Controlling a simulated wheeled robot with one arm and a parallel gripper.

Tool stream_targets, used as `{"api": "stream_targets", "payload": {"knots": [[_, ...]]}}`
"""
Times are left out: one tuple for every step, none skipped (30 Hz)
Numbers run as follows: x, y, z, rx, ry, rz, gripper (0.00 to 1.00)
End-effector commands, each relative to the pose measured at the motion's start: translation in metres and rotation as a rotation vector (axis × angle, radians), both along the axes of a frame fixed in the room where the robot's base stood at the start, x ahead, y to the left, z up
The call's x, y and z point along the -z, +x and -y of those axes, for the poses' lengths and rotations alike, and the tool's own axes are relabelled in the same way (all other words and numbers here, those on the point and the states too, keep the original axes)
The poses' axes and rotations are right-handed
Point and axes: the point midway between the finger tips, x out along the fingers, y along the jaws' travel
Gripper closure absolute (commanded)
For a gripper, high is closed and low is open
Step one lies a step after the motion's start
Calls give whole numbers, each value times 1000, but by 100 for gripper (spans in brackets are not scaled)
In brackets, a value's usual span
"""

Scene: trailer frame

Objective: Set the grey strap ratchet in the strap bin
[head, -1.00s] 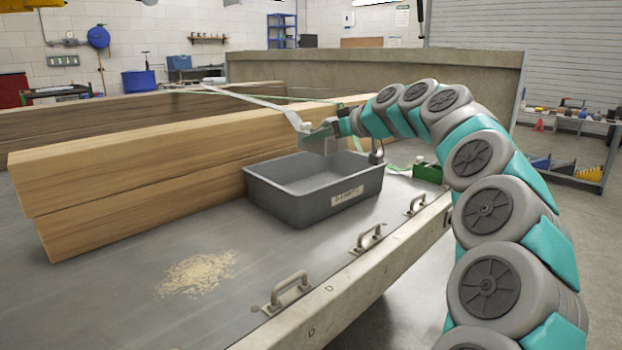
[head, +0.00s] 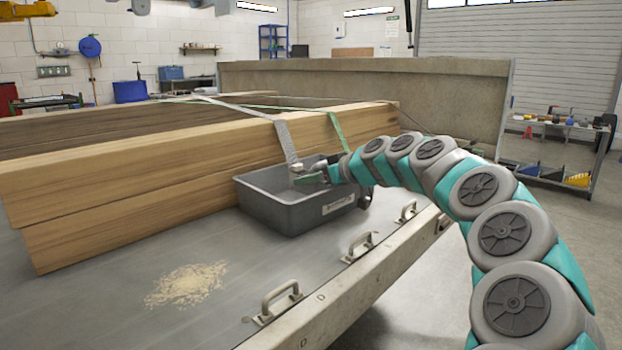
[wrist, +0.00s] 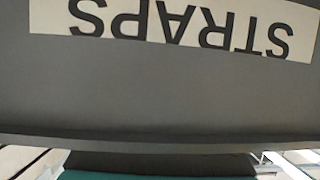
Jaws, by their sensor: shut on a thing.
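The strap bin (head: 275,218) is a grey open tray on the trailer deck, against the timber beams. Its white STRAPS label shows upside down and very close in the wrist view, where the bin's wall (wrist: 160,95) fills most of the frame. My gripper (head: 308,178) reaches in from the right, low over the bin's opening. It is shut on the grey strap ratchet (head: 297,169), which shows small at the end of the grey strap (head: 285,140). I cannot tell whether the ratchet touches the bin. The wrist view does not show the ratchet clearly.
Stacked timber beams (head: 130,190) stand behind and left of the bin. A green strap (head: 338,132) runs down over the beam near my wrist. Metal handles (head: 280,302) line the deck's edge. A sawdust patch (head: 188,285) lies on the otherwise clear front deck.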

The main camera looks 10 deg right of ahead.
Motion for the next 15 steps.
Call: {"api": "stream_targets", "payload": {"knots": [[2,0,0,1,0,1,100],[3,0,0,1,0,1,100],[3,0,0,1,0,1,100],[4,0,0,1,0,1,100],[5,0,0,1,0,1,100],[6,0,0,1,0,1,100],[6,0,0,1,0,1,100],[7,0,0,1,0,1,100],[8,0,0,1,0,1,100],[8,0,0,1,0,1,100],[9,0,0,1,0,1,100],[10,0,0,1,0,1,100],[11,0,0,1,0,1,100],[11,0,0,1,0,1,100],[13,0,0,0,0,0,100]]}}
